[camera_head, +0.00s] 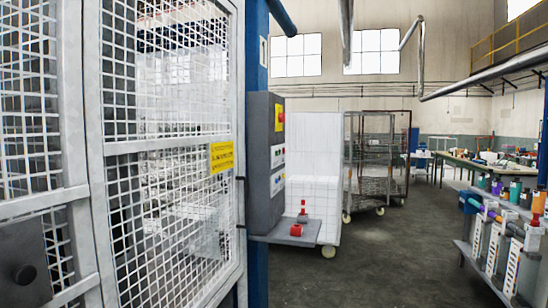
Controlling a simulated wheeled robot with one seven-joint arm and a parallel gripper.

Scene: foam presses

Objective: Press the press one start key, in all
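A grey control box (263,165) is fixed to the blue post just right of the mesh cage. Its button face points right and shows at a steep slant. A red stop button on a yellow plate (280,117) is near its top. Below it are a light panel with small keys (277,156) and another light panel (277,183). Which key is the start key is too small to tell. A white plate with a "1" (263,51) is on the post above. My gripper is not in view.
The white mesh cage (95,120) fills the left side, with a dark latch box (25,265) at lower left. A grey shelf (290,236) with red items juts out below the control box. A loaded bottle rack (503,233) stands at right. The floor (385,255) between is clear.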

